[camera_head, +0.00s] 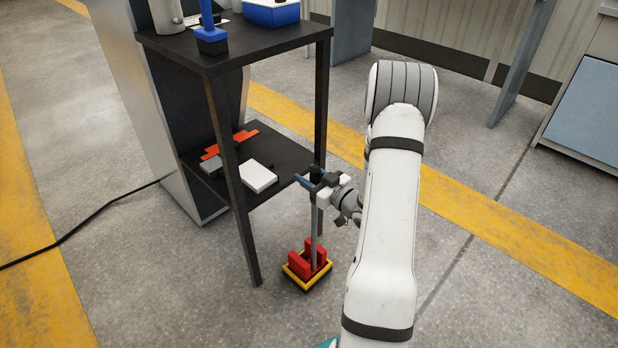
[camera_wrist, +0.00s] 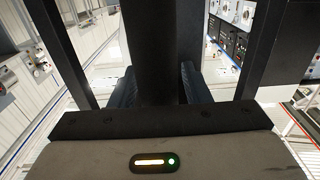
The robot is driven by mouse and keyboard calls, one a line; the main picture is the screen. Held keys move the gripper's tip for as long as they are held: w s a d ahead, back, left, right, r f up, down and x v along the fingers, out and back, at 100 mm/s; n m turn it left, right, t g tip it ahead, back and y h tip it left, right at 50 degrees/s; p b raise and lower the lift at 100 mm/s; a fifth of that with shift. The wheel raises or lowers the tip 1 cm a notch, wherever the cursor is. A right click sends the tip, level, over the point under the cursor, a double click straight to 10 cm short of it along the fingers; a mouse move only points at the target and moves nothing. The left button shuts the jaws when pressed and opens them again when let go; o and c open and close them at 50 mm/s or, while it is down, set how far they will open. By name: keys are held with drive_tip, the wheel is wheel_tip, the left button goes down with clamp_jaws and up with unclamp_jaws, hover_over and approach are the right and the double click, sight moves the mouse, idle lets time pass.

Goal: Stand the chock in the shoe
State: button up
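The chock appears to be a tall, narrow grey bar (camera_head: 317,226) with a dark top, standing about upright. My gripper (camera_head: 310,179) is around its upper part, beside the front right leg of the black stand. In the wrist view the chock is a dark column (camera_wrist: 160,50) between the two fingers, which lie close against its sides. The shoe (camera_head: 307,263) is on the floor, with red upright blocks in a yellow square frame. The chock's lower end shows among the red blocks; whether it rests on the bottom is hidden.
The black two-tier stand (camera_head: 240,56) is just left of my gripper. Its lower shelf holds a white block (camera_head: 259,176) and an orange-red stepped piece (camera_head: 230,145). A blue-and-white box (camera_head: 271,12) is on top. A black cable (camera_head: 85,222) crosses the floor at left. Floor right of my arm is clear.

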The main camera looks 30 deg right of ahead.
clamp_jaws()
idle(1.0)
drive_tip(key=shift+c, duration=1.9)
unclamp_jaws()
drive_tip(key=shift+c, duration=1.4)
drive_tip(key=o, duration=0.3)
drive_tip(key=shift+r, duration=0.15)
drive_tip(key=shift+w, duration=0.1)
clamp_jaws()
